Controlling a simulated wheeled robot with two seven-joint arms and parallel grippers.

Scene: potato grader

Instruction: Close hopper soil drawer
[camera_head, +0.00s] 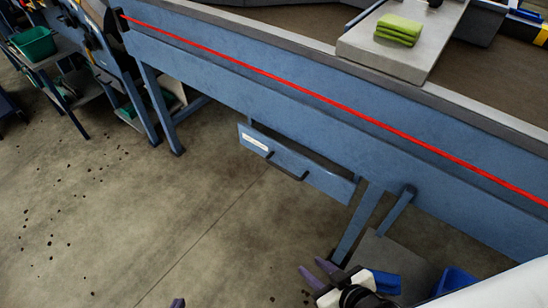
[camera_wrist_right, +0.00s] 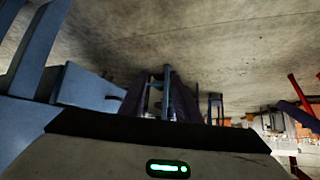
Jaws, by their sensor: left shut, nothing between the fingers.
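The soil drawer (camera_head: 328,182) hangs under the blue hopper frame in the head view. It has a blue front, a white label and a black bar handle (camera_head: 287,166). It stands pulled out, with a dark gap behind its front. My right gripper (camera_head: 314,270) is below and right of the drawer, apart from it. Its purple fingers are spread and empty; they also show in the right wrist view (camera_wrist_right: 160,95). A blue panel left of them there may be the drawer. Only a purple tip of my left gripper (camera_head: 178,302) shows at the bottom edge, shut and empty.
Blue legs (camera_head: 358,222) stand right of the drawer. A blue bin (camera_head: 455,281) is at lower right. A green cloth (camera_head: 398,29) lies on the ledge above. A green crate (camera_head: 35,43) stands at far left. The concrete floor before the drawer is clear apart from scattered dirt.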

